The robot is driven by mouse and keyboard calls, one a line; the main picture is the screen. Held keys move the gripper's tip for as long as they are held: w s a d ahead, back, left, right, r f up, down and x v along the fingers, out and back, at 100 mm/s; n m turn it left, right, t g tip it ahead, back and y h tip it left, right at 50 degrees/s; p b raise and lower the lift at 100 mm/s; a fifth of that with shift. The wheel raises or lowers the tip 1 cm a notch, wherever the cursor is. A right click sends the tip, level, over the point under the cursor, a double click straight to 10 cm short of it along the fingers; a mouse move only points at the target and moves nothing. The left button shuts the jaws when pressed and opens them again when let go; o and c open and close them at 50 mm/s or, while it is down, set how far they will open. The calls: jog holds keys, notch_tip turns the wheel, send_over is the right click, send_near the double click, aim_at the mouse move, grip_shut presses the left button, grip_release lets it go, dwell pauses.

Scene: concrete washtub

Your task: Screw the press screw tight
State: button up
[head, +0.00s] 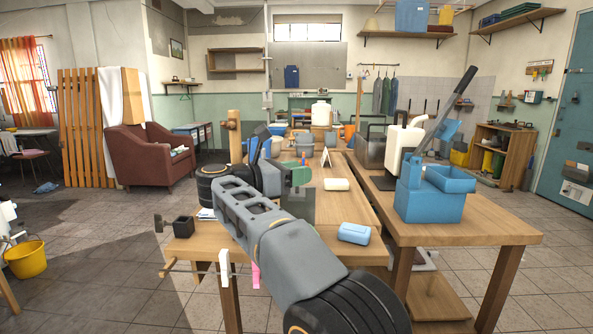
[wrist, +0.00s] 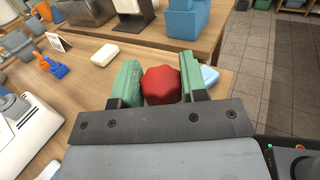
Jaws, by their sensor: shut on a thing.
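In the wrist view a red, faceted knob (wrist: 161,85), which looks like the head of the press screw, sits between the two green jaw pads. My gripper (wrist: 160,76) is shut on it, with a pad against each side. In the head view my gripper (head: 299,176) is over the near part of the wooden bench, and my arm hides much of it. The knob does not show there. The screw's shaft and whatever it threads into are hidden below my gripper, so how deep it sits cannot be told.
A cream block (head: 336,184) and a light blue block (head: 354,233) lie on the bench (head: 352,206). A small dark box (head: 184,227) stands at its near left corner. A blue machine with a long lever (head: 433,200) stands on the right-hand table. A white card (head: 326,158) stands farther back.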

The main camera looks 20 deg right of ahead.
jog(key=shift+r, duration=0.15)
jog(key=o, duration=0.9)
jog(key=shift+b+v, duration=0.7)
jog(key=shift+v, duration=6.2)
jog(key=shift+w, duration=0.1)
